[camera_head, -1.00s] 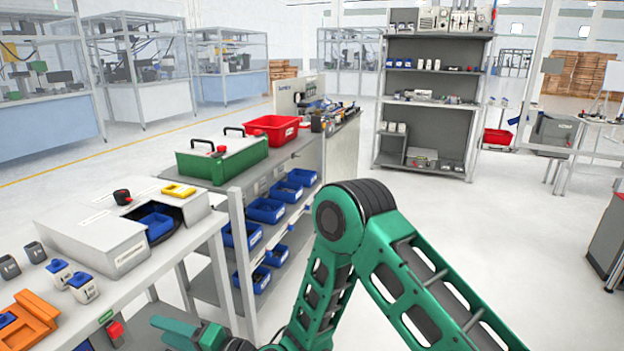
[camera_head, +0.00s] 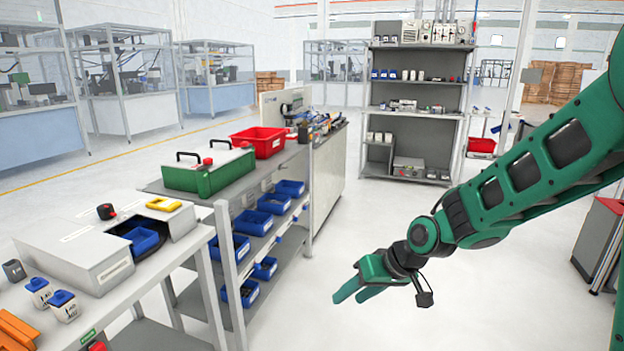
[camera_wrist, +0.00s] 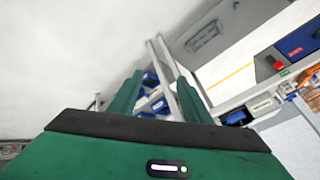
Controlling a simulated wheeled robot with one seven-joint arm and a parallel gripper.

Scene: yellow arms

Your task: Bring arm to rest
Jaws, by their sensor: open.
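My green arm (camera_head: 540,165) reaches in from the right edge of the head view. My gripper (camera_head: 354,293) is at its end, in the open space to the right of the workbench and shelf. Its two green fingers point left and slightly down. In the wrist view the two fingers (camera_wrist: 155,98) stand apart with nothing between them, so it is open and empty. It touches nothing that I can see.
A white workbench (camera_head: 75,325) stands at the lower left. Behind it, a shelf bench (camera_head: 215,190) carries a green case (camera_head: 208,172), a red bin (camera_head: 259,141) and several blue bins (camera_head: 254,222) below. A grey rack (camera_head: 415,95) stands at the back. The floor around my gripper is clear.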

